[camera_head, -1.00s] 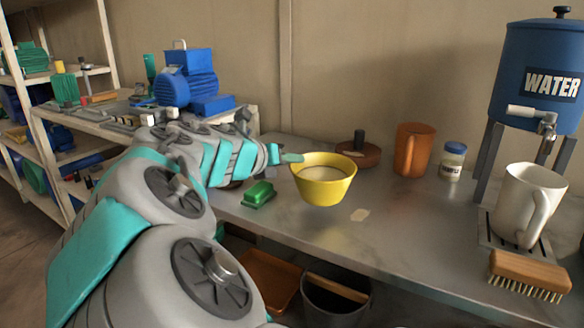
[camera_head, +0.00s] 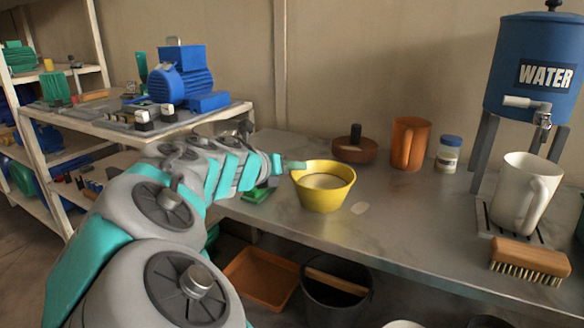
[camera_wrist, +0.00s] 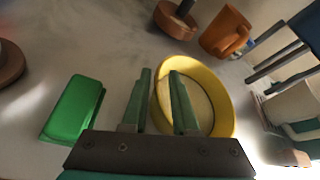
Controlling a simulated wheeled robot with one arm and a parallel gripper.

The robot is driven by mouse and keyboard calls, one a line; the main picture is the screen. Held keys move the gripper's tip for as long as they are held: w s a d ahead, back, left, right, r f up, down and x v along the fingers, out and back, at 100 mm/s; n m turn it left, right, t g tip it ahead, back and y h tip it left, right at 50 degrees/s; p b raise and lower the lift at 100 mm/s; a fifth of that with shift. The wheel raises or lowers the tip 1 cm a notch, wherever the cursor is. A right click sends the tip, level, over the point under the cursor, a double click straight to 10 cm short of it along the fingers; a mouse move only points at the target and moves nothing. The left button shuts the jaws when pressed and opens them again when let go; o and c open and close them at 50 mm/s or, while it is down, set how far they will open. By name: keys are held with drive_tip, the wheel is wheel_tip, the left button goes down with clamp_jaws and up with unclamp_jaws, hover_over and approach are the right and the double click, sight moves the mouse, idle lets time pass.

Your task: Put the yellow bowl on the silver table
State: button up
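The yellow bowl (camera_head: 323,198) stands upright on the silver table (camera_head: 400,225), near its left part, and looks to rest on the top. It has a pale inside. My gripper (camera_head: 290,165) reaches its left rim from the left. In the wrist view, my gripper (camera_wrist: 158,75) is open, with one finger outside the bowl (camera_wrist: 224,88) and the other over its inside. The rim lies between the fingers, with a visible gap to the outer finger.
A green block-like dish (camera_wrist: 75,108) lies left of the bowl. Behind are a brown lidded pot (camera_head: 355,150), an orange mug (camera_head: 410,143) and a jar (camera_head: 449,154). At right are a water dispenser (camera_head: 535,60), a white mug (camera_head: 520,190) and a brush (camera_head: 528,258). Table is clear in front.

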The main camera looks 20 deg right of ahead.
drive_tip(key=shift+o, duration=0.5)
drive_tip(key=shift+a+r, duration=0.1)
drive_tip(key=shift+r, duration=0.05)
drive_tip(key=p+v, duration=0.1)
drive_tip(key=v, duration=1)
drive_tip(key=shift+s+a, duration=0.2)
drive_tip(key=shift+a, duration=0.15)
